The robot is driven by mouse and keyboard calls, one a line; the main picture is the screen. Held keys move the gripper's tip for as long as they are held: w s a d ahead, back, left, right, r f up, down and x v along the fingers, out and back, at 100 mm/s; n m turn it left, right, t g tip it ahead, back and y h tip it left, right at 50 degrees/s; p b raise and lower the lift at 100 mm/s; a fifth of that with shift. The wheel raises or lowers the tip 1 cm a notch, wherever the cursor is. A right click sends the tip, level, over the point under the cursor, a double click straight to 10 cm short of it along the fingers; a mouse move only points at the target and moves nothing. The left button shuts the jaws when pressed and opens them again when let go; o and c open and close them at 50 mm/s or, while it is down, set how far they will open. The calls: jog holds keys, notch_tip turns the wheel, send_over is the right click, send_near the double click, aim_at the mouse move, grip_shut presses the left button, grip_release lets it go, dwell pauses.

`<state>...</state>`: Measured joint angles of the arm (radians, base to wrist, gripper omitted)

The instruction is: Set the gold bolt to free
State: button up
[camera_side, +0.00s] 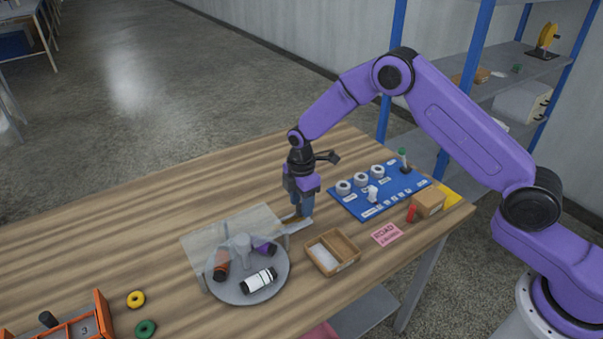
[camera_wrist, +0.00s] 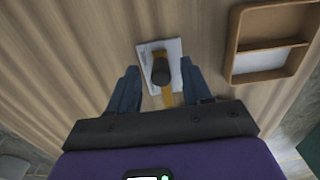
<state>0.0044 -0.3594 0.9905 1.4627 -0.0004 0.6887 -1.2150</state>
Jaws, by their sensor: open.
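The gold bolt (camera_wrist: 167,98) shows in the wrist view as a flat gold bar with a dark round knob (camera_wrist: 161,72) on it. It lies on a small pale plate (camera_wrist: 173,47) with faint marks I cannot read. In the side view a bit of gold (camera_side: 290,219) and the plate's edge (camera_side: 301,227) show beneath my gripper (camera_side: 299,216). My gripper points down and is open. In the wrist view its fingers (camera_wrist: 160,87) stand on either side of the knob, with a gap on both sides. The bolt's lower end is hidden by the gripper body.
A round grey tray (camera_side: 231,293) with several bottles and a clear panel (camera_side: 205,246) are left of my gripper. A wooden box (camera_side: 345,266) stands close to the right. A blue board (camera_side: 343,203) with white rings is behind it.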

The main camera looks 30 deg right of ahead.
notch_tip(320, 180, up, 16)
dwell(0.4)
dwell(0.3)
jog(key=s+r+m, duration=0.1)
jog(key=s+r, duration=0.2)
jog(key=s, duration=0.6)
jog(key=s+r+m, duration=0.2)
jog(key=s, duration=0.8)
jog(key=s+d+m, duration=0.1)
jog(key=s+d, duration=0.4)
jog(key=s, duration=0.5)
jog(key=s+d+m, duration=0.1)
jog(key=s+d, duration=0.4)
jog(key=s, duration=0.5)
jog(key=shift+d+f, duration=0.15)
jog(key=shift+f, duration=0.25)
